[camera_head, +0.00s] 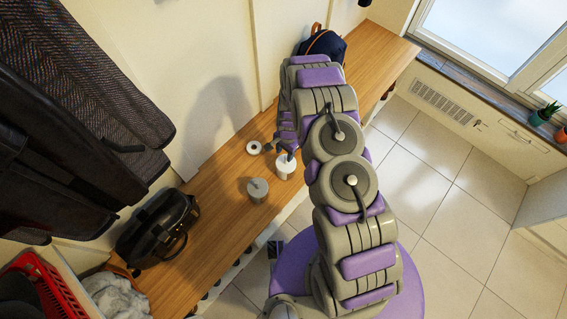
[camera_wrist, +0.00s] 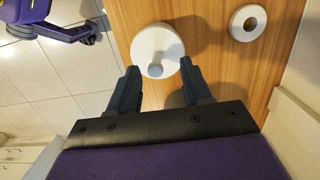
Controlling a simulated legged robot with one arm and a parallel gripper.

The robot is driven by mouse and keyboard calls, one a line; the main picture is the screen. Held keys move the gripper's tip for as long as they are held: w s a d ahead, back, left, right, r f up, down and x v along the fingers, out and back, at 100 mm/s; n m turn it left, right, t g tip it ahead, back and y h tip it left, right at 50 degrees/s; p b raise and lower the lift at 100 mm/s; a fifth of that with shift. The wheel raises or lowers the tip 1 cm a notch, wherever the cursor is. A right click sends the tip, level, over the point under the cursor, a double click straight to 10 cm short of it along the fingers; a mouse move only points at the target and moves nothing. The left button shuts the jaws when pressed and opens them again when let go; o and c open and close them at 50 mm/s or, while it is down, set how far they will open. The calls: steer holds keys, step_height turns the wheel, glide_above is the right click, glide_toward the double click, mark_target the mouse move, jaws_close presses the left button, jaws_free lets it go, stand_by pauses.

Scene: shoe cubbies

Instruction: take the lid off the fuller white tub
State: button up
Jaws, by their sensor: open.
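A white tub (camera_head: 285,168) with a round lid stands upright on the wooden bench. In the wrist view its white lid (camera_wrist: 150,42) has a round knob (camera_wrist: 155,71) on top. A grey tub (camera_head: 257,194) with a knobbed lid stands nearer the camera on the bench; how full either tub is does not show. My gripper (camera_head: 286,151) is at the white tub in the head view. In the wrist view my gripper (camera_wrist: 159,76) is open, its fingers at either side of the lid's near edge, with nothing held. Whether they touch it is unclear.
A white ring (camera_head: 253,147) lies flat on the bench (camera_head: 190,267) behind the tubs. A black bag (camera_head: 158,230) stands to the left and a navy backpack (camera_head: 324,46) at the far end. A red crate (camera_head: 48,283) is at lower left. Tiled floor is clear at right.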

mark_target(286, 156)
steer(key=shift+d+f, duration=0.3)
steer(key=shift+d, duration=0.05)
steer(key=f+b, duration=0.1)
steer(key=f, duration=0.2)
steer(key=shift+s+d+f+b, duration=0.2)
steer(key=shift+d+f+b, duration=0.1)
steer(key=shift+d+b, duration=0.1)
steer(key=shift+a+f, duration=0.2)
steer(key=shift+f, duration=0.15)
steer(key=shift+a, duration=0.6)
steer(key=shift+c, duration=0.2)
steer(key=shift+d, duration=0.6)
steer(key=c, duration=0.6)
jaws_close()
steer(key=shift+a, duration=0.45)
